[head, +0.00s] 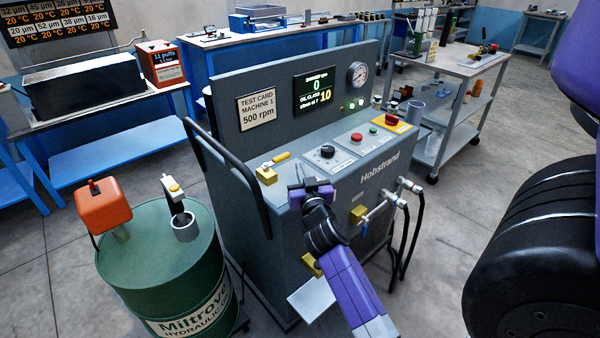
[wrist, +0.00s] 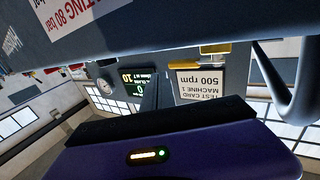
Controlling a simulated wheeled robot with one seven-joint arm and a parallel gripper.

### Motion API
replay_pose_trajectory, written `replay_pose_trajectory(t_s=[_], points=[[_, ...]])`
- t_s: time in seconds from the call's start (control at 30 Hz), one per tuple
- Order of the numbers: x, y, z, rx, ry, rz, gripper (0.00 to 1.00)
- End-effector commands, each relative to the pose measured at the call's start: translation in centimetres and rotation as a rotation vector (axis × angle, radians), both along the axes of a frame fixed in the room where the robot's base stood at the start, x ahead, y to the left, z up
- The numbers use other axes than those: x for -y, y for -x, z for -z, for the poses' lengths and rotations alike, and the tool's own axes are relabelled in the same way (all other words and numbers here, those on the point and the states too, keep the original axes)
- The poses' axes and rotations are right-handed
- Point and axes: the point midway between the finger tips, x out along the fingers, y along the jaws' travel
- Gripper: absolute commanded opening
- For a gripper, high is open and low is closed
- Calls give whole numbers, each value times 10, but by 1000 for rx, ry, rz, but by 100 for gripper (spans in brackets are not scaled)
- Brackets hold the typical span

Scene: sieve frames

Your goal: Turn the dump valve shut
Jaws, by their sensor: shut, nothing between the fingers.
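The Hobstrand test machine (head: 312,115) stands in the middle of the head view. A brass valve (head: 267,175) with a yellow lever (head: 281,157) sits at the left of its top; the lever points to the back right. The yellow lever also shows in the upside-down wrist view (wrist: 216,48). More brass valve bodies show on the front, one by the hoses (head: 358,213) and one lower (head: 311,264). I cannot tell which is the dump valve. My gripper (head: 298,173) is shut and empty, over the console's front left, right of the yellow lever and apart from it.
A green oil drum (head: 160,255) with an orange unit (head: 103,206) stands at the left. Black hoses (head: 405,235) hang at the machine's front right. A trolley (head: 455,65) stands behind right.

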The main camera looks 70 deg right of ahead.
Motion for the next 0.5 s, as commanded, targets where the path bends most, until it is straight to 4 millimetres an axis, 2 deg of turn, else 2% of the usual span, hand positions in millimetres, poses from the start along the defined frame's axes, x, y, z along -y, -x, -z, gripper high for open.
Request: replay_pose_trajectory(t_s=[0.5], points=[[-36,60,3,-4,0,0,0]])
